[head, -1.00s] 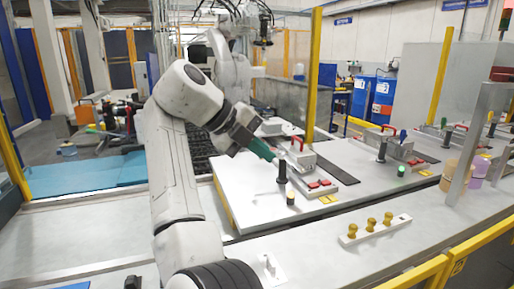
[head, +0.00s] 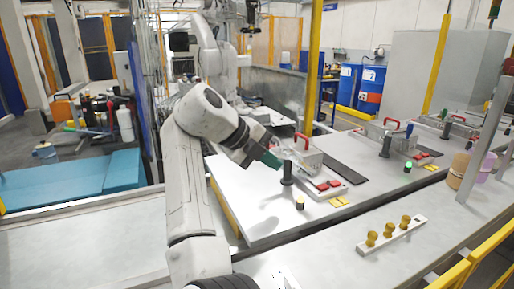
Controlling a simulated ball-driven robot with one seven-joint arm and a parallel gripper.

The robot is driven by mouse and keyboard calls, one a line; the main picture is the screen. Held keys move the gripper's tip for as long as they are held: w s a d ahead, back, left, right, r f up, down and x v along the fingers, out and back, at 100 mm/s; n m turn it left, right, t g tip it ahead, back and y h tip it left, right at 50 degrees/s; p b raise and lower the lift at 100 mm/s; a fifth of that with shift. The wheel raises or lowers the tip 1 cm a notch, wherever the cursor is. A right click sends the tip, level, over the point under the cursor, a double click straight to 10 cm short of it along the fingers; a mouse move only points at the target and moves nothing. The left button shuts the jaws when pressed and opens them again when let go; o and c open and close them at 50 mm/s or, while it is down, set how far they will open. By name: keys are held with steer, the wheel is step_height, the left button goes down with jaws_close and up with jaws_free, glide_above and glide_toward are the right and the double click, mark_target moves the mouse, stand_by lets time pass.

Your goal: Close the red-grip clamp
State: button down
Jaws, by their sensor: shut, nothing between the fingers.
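A red arched grip (head: 301,140) stands up on a grey clamp block (head: 310,158) on the nearest white worktable, right of centre. A black upright post (head: 287,172) stands just left of the block. Red pads (head: 327,185) lie on the plate in front of it. My gripper (head: 277,164), dark with green fingers, is shut and empty. It comes in from the upper left and its tips appear close to the black post and left of the red grip. Whether they touch cannot be told. Similar red grips (head: 391,124) show on stations farther right.
A small black post with a lit top (head: 300,203) and yellow tags (head: 338,201) sit in front of the clamp. A white strip with yellow knobs (head: 392,234) lies on the front counter. The worktable's left part (head: 240,190) is clear.

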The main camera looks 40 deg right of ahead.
mark_target(288, 156)
steer(key=shift+s+d+f+p, duration=0.15)
steer(key=shift+s+d+p, duration=0.1)
steer(key=shift+d, duration=0.55)
steer(key=shift+s+d+f+p, duration=0.15)
steer(key=shift+s+d, duration=0.1)
steer(key=shift+d, duration=0.55)
steer(key=shift+s+d+f+p, duration=0.15)
steer(key=shift+s+d, duration=0.1)
steer(key=shift+d, duration=0.55)
steer(key=shift+d, duration=0.1)
